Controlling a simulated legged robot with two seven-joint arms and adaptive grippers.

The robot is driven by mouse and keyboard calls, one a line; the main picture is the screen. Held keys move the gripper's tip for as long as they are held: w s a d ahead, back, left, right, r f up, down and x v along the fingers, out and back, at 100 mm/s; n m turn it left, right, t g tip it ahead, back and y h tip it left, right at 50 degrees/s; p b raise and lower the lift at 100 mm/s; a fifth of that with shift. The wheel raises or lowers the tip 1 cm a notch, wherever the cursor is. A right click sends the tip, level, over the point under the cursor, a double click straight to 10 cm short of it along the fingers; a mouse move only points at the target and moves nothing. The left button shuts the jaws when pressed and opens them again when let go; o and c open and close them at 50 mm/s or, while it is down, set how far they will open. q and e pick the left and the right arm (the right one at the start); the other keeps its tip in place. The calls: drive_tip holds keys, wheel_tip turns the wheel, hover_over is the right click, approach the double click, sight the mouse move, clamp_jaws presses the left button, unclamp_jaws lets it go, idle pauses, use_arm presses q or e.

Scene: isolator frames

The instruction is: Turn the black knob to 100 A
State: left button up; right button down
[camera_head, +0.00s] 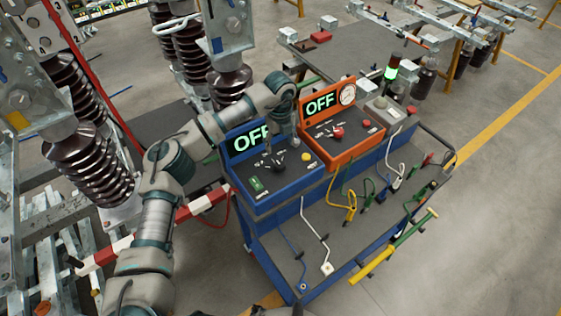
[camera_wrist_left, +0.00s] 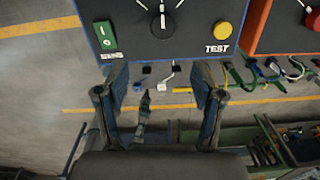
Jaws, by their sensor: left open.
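The black knob (camera_head: 279,168) is on the dark sloping panel of the blue box (camera_head: 272,200), whose display (camera_head: 252,140) reads OFF. In the left wrist view the knob (camera_wrist_left: 162,24) is at the top edge, with a light pointer line running upward and part of its dial cut off. My left gripper (camera_wrist_left: 160,76) is open and empty; its two fingers are apart, below the knob in that view and not around it. In the head view the left gripper (camera_head: 276,148) hangs over the blue box, near the knob. My right gripper is not in view.
A green switch (camera_wrist_left: 106,37) and a yellow TEST button (camera_wrist_left: 222,31) flank the knob. An orange box (camera_head: 340,145) with a red knob stands close beside the blue one. Cables and clamps lie on the blue cart (camera_head: 300,240). Ribbed brown insulators (camera_head: 90,165) stand left.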

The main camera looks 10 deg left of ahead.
use_arm(q)
hover_over(280, 164)
wheel_tip(280, 164, down, 5)
drive_tip(key=shift+d+f+p, duration=0.1)
drive_tip(key=shift+d+p, duration=0.05)
drive_tip(key=shift+p, duration=0.25)
drive_tip(key=f, duration=0.2)
drive_tip(key=f+p, duration=0.1)
drive_tip(key=f, duration=0.2)
drive_tip(key=shift+w+a, duration=0.1)
drive_tip(key=shift+a, duration=0.1)
wheel_tip(280, 164, down, 2)
drive_tip(key=shift+f, duration=0.1)
drive_tip(key=shift+d, duration=0.15)
drive_tip(key=c, duration=1.1)
drive_tip(key=shift+c, duration=0.2)
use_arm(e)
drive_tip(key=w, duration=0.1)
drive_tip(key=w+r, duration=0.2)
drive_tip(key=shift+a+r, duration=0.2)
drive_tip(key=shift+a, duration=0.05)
